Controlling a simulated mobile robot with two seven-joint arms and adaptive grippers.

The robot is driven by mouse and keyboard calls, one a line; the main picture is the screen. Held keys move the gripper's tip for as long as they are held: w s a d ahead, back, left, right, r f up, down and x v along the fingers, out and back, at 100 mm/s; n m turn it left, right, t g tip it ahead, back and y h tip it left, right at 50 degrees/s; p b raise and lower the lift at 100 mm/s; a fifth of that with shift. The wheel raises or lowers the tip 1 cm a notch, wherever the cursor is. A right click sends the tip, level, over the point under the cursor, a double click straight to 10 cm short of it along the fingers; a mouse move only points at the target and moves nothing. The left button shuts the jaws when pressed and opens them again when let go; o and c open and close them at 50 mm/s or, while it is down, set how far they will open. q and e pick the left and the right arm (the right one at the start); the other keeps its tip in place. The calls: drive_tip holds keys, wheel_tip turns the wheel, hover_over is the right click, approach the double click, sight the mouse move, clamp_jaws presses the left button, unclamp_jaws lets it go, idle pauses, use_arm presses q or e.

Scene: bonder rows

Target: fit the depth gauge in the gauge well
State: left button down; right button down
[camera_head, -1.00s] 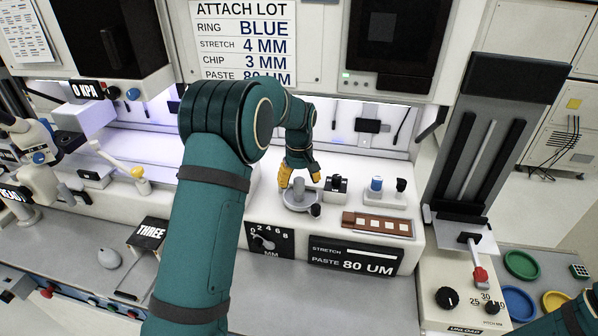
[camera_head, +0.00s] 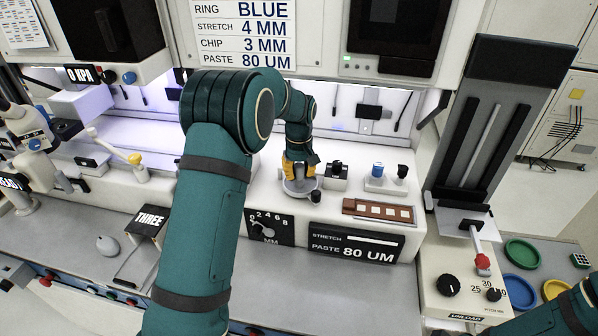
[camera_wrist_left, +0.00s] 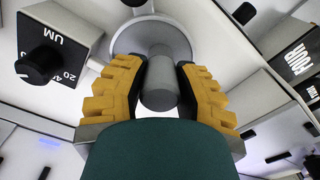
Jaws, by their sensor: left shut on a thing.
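My left gripper (camera_head: 300,171) has yellow fingers pointing down over the round grey dish (camera_head: 300,195) on the white bench. It is shut on an upright grey cylinder (camera_wrist_left: 160,88), which I take to be the depth gauge. In the left wrist view the cylinder is between the two fingers (camera_wrist_left: 160,85), with the round dish (camera_wrist_left: 128,40) beyond its far end. I cannot tell whether the cylinder touches the dish. No well is clearly recognisable. My right gripper is out of view.
Close right of the dish stands a block with a black knob (camera_head: 336,172). Beyond it are a holder with a blue-capped and a black-capped piece (camera_head: 377,184) and a brown strip of pale squares (camera_head: 379,211). A dial box (camera_head: 269,229) and a sign box (camera_head: 356,242) stand in front.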

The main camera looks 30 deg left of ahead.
use_arm(q)
drive_tip(key=shift+r, duration=0.1)
drive_tip(key=shift+r+p, duration=1.7)
drive_tip(key=shift+r, duration=1.8)
